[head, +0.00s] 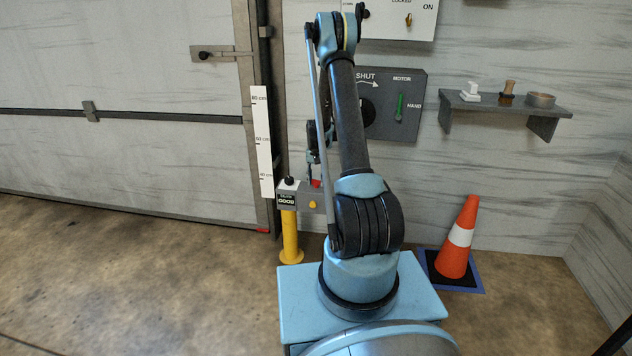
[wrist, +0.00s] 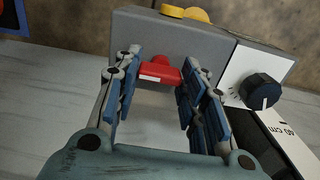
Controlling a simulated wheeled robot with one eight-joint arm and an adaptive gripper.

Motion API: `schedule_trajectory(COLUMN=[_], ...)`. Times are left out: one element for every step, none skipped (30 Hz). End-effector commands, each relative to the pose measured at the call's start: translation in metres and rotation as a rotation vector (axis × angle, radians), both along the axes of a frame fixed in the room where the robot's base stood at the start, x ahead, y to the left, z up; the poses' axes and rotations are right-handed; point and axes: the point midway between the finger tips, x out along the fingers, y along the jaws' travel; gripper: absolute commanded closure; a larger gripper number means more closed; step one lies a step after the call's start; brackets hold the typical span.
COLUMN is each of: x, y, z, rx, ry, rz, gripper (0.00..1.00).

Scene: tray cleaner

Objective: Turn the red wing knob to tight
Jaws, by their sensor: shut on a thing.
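The red wing knob (wrist: 160,72) sits on the grey box (wrist: 170,32) and has a white stripe on its near part. In the wrist view my gripper (wrist: 161,78) has its blue-padded fingers on either side of the knob, shut on it. No tight marking is readable around the knob. In the head view the red knob (head: 316,183) shows small on the box's top beside my arm, with my gripper (head: 314,168) above it, partly hidden by my arm.
A black knob (wrist: 260,90) on a white plate stands beside the red knob. A yellow post (head: 290,237) carries the box. A white height scale (head: 262,140) stands close by the door frame. A wall panel (head: 410,105), a shelf (head: 505,103) and an orange cone (head: 458,240) are at right.

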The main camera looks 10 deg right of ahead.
Motion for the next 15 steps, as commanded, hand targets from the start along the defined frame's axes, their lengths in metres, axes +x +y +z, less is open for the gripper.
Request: schedule_trajectory(x=[0.0021, 0.0021, 0.0021, 0.0021, 0.0021, 0.0021, 0.002, 0.0019, 0.0017, 0.0015, 0.0013, 0.0012, 0.001, 0.0009, 0.0008], y=[-0.001, -0.001, -0.001, -0.001, -0.001, -0.001, -0.0009, -0.0009, -0.0008, -0.0008, -0.0007, -0.0006, -0.0005, -0.0004, -0.0004], z=[0.0001, 0.0001, 0.0001, 0.0001, 0.0001, 0.0001, 0.0001, 0.0001, 0.0001, 0.0001, 0.0001, 0.0001, 0.0001, 0.0001, 0.0001], rx=[-0.001, -0.001, -0.001, -0.001, -0.001, -0.001, -0.001, -0.001, -0.001, -0.001, -0.001, -0.001, -0.001, -0.001, -0.001], ry=[-0.004, -0.004, -0.004, -0.004, -0.004, -0.004, -0.004, -0.004, -0.003, -0.003, -0.003, -0.002, -0.002, -0.002, -0.002], rz=[-0.001, -0.001, -0.001, -0.001, -0.001, -0.001, -0.001, 0.0, 0.0, 0.0, 0.0, 0.0, 0.0, 0.0, 0.0], gripper=[0.86, 0.86, 0.86, 0.86, 0.86, 0.86, 0.55, 0.48, 0.42, 0.42, 0.42, 0.42, 0.42, 0.42, 0.42])
